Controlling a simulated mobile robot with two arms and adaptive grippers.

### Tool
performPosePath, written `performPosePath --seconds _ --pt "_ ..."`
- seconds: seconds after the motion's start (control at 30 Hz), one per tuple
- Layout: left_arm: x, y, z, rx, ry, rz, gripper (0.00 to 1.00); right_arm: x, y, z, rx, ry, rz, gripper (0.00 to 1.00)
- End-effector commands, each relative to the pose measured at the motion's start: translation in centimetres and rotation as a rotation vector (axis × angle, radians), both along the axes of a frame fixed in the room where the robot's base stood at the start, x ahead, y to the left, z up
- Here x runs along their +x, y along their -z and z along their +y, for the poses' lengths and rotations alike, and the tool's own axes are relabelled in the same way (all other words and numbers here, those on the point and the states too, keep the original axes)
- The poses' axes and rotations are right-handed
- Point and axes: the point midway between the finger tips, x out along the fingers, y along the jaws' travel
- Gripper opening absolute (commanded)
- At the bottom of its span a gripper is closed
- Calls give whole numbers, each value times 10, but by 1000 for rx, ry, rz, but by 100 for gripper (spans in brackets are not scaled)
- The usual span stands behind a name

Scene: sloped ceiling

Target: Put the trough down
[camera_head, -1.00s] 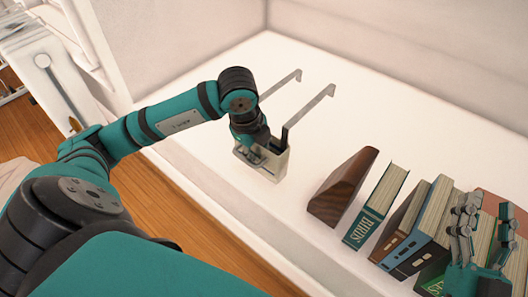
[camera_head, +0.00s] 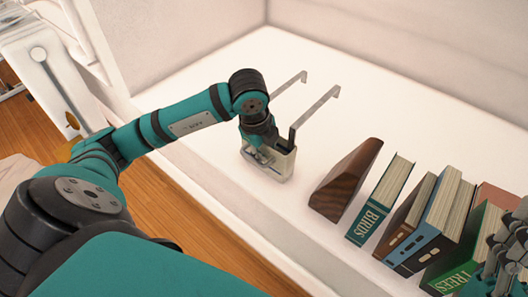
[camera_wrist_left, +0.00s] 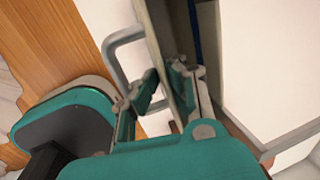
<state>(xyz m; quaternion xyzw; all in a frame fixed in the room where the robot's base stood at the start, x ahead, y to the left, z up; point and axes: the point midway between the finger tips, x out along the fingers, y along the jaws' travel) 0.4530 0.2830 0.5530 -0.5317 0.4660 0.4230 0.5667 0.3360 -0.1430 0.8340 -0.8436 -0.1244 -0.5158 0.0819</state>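The trough (camera_head: 285,164) is a narrow cream box with two long metal hooked arms rising from it. In the head view it is upright at the white surface, left of the wooden wedge; I cannot tell whether its base touches. My left gripper (camera_head: 258,157) is at its near left side. In the left wrist view the fingers of this gripper (camera_wrist_left: 162,88) lie on both sides of a trough wall (camera_wrist_left: 168,50), shut on it. My right gripper (camera_head: 508,262) is at the lower right edge of the head view, partly cut off, near the books.
A dark wooden wedge (camera_head: 345,182), a BIRDS book (camera_head: 372,215) and several more books, including a green TREES book (camera_head: 457,272), stand in a row at the right. The white surface (camera_head: 420,130) behind them is clear. Its front edge drops to a wooden floor (camera_head: 170,215).

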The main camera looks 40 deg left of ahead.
Motion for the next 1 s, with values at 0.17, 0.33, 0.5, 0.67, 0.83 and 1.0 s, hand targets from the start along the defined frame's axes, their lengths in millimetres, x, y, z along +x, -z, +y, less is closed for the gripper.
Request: performPosePath --seconds 0.17,0.33,0.5,0.67,0.83,1.0 --pt "1 -1 0 0 0 -3 0 0 -1 0 0 0 -1 40" --pt "1 0 0 0 0 -3 0 -2 -1 -1 5 -1 -14 40" --pt "0 1 0 0 0 0 19 -4 -2 -1 8 -1 -26 40" --pt "0 1 0 0 0 1 29 -4 -2 -1 8 -1 -26 40" --pt "0 1 0 0 0 1 29 -4 -2 -1 7 -1 -25 40" --pt "-1 -6 0 0 0 0 29 6 1 1 -10 1 38 40"
